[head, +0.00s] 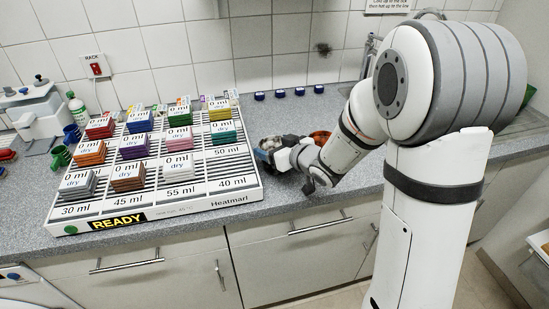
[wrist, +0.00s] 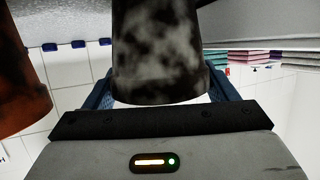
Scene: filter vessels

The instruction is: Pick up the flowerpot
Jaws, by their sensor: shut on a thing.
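My gripper (head: 274,154) is low over the counter, just right of the rack. In the wrist view its blue fingers (wrist: 162,92) stand on either side of a mottled grey-and-white vessel (wrist: 160,50) and are shut on it. The vessel's far end runs out of the picture. In the head view it is mostly hidden by my gripper. A rust-orange, dark-stained pot (wrist: 20,75) is apart from the fingers at the left of the wrist view. In the head view this orange pot (head: 320,136) shows behind my wrist, partly hidden. I cannot tell for certain which one is the flowerpot.
A white slotted rack (head: 150,205) with several coloured, labelled filter blocks fills the counter left of my gripper. Several small dark-blue caps (head: 280,93) line the back by the tiled wall. A sink (head: 520,122) is at the right. Speckled counter (head: 262,115) is bare behind my gripper.

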